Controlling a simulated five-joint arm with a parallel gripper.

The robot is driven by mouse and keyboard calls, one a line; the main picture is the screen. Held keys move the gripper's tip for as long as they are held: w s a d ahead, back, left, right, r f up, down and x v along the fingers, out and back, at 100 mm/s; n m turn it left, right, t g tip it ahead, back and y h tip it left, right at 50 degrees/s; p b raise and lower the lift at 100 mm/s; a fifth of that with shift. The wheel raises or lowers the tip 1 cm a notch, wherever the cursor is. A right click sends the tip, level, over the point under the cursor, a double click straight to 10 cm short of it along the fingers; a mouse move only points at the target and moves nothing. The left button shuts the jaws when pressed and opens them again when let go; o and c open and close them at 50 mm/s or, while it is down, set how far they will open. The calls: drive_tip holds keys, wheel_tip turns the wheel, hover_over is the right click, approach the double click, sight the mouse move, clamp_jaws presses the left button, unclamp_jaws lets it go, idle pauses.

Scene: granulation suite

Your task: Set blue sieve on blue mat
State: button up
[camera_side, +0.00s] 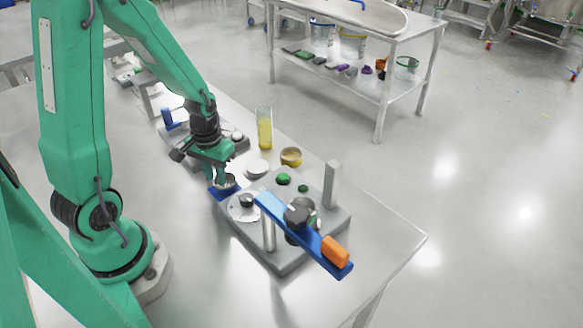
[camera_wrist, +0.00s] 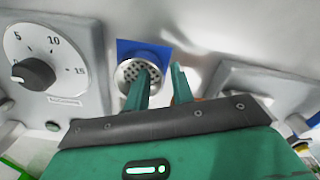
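In the side view the blue mat (camera_side: 219,194) lies on the table beside the dial device. My gripper (camera_wrist: 160,72) is open over the sieve's right side. One finger is over the perforated floor, the other outside to the right, with a gap between. In the side view my gripper (camera_side: 221,178) hides most of the sieve.
A grey device with a dial (camera_side: 243,207) and a blue bar (camera_side: 305,237) with an orange end stands close by. A yellow-filled cylinder (camera_side: 265,134), a white dish (camera_side: 257,168) and a yellow bowl (camera_side: 291,157) stand behind. The table's front right is clear.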

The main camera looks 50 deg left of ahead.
drive_tip(key=shift+r, duration=0.1)
wheel_tip(320, 180, up, 12)
idle(0.9)
drive_tip(key=shift+r, duration=0.1)
idle(0.4)
drive_tip(key=s+d+r+m+t, duration=0.4)
drive_tip(key=s+d+r+t, duration=0.1)
drive_tip(key=d+r, duration=0.5)
drive_tip(key=shift+r+m+t, duration=0.2)
drive_tip(key=shift+m+t, duration=0.1)
